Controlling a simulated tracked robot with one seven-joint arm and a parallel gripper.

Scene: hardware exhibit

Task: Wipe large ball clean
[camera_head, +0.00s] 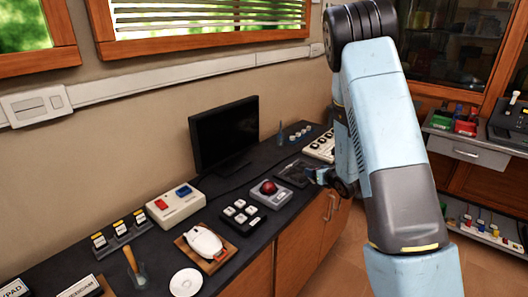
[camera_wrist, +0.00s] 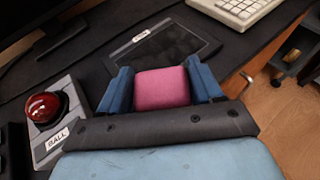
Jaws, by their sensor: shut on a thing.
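The large ball (camera_head: 268,187) is a red trackball set in a grey housing on the dark counter. In the wrist view the ball (camera_wrist: 43,107) is at the left, dark red with a dull, mottled look, and its housing (camera_wrist: 58,138) carries a label reading BALL. My gripper (camera_head: 319,176) is just right of the ball in the head view, above the counter's front edge. In the wrist view my gripper (camera_wrist: 161,86) is shut on a pink block (camera_wrist: 161,90), seemingly a sponge, between its blue fingers. The block is apart from the ball. Its underside is hidden.
A black tablet (camera_wrist: 160,47) lies on the counter beyond my gripper, with a pale keyboard (camera_wrist: 238,8) behind it. A black button pad (camera_head: 238,216) stands left of the ball housing. A monitor (camera_head: 224,132) stands at the back. Open floor lies right of the counter.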

